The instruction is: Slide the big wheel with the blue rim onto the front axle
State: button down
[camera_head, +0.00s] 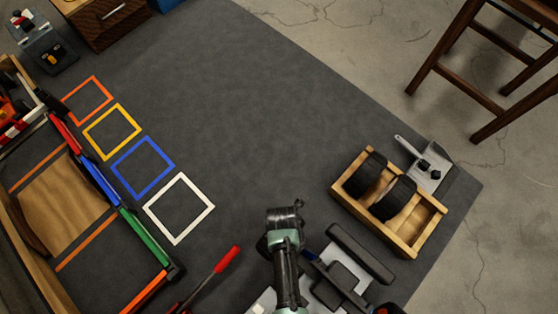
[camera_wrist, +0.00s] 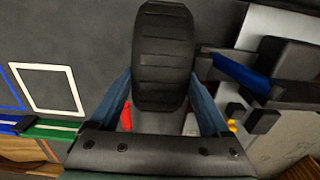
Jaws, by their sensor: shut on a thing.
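In the wrist view my gripper (camera_wrist: 161,88) is shut on a big wheel (camera_wrist: 164,52), with a finger on each side of its black treaded tyre. The tyre faces the camera, so its rim colour is hidden. The car (camera_head: 342,280) is at the bottom of the head view, partly behind my arm. It also shows on the right of the wrist view (camera_wrist: 290,85), beside the held wheel. A blue part of the car, possibly an axle (camera_wrist: 240,75), points toward the tyre; whether they touch is unclear. In the head view my arm hides my fingers.
A wooden crate (camera_head: 418,246) at right holds two black wheels (camera_head: 365,174). A grey tray (camera_head: 432,178) with small black parts is beside it. A red-handled tool (camera_head: 227,260) lies left of my arm. Coloured square outlines (camera_head: 143,166) mark the left mat; its middle is clear.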

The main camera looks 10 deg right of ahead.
jog(key=shift+s+d+p, duration=0.4)
jog(key=shift+s+d, duration=0.25)
jog(key=shift+s, duration=0.15)
grip_release()
jog(key=shift+s+r, duration=0.1)
notch_tip(320, 180, up, 13)
jog(key=p, duration=0.8)
